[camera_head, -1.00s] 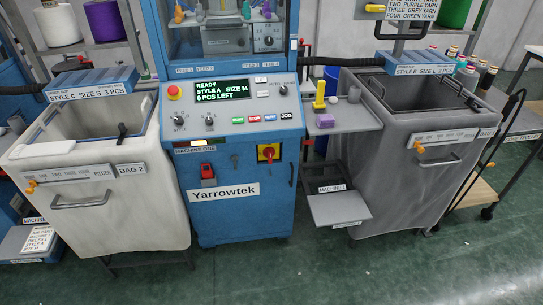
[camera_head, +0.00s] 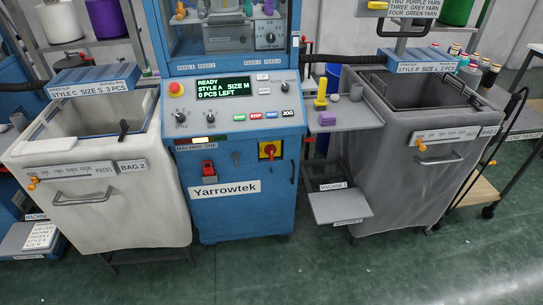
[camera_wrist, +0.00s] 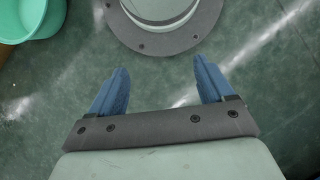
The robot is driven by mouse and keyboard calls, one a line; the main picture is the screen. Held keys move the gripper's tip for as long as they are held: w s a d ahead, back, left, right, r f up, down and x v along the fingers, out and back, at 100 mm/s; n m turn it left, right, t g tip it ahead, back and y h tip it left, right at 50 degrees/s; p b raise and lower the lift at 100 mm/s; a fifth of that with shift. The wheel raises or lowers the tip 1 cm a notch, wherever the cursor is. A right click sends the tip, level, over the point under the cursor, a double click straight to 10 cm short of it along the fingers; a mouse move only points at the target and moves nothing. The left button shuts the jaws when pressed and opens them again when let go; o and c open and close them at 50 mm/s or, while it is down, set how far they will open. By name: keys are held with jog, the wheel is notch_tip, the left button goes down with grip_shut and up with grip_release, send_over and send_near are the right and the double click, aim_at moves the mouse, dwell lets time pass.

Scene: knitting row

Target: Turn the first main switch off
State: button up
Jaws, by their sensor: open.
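The blue Yarrowtek knitting machine (camera_head: 237,205), labelled MACHINE ONE, stands in the middle of the head view. On its front panel is a red rotary main switch (camera_head: 269,151) on a yellow plate. The knob's exact position is too small to tell. The lit display (camera_head: 221,88) reads READY, STYLE A, SIZE M, 0 PCS LEFT. My gripper (camera_wrist: 161,82) shows only in the wrist view, with its two blue fingers spread and nothing between them. It points at the green floor and is away from the switch.
A white bag cart (camera_head: 115,210) stands left of the machine and a grey one (camera_head: 400,190) right. A grey side shelf (camera_head: 345,118) and a lower tray (camera_head: 340,207) jut out at the machine's right. A teal tub (camera_wrist: 25,18) is in the wrist view. The floor in front is clear.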

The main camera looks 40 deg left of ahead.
jog(key=w+a+r+n+t+y, duration=0.15)
jog(key=w+a, duration=0.35)
jog(key=a, duration=0.6)
jog(key=w+a+r+n+t, duration=0.25)
jog(key=w+a, duration=0.25)
jog(key=a, duration=0.6)
jog(key=w+a+r+n+t+y, duration=0.15)
jog(key=w+a, duration=0.35)
jog(key=a, duration=0.6)
jog(key=m+t+y, duration=1.1)
jog(key=m+t, duration=0.2)
jog(key=m, duration=0.4)
send_near(272, 157)
jog(key=x, duration=1.1)
jog(key=shift+r, duration=0.1)
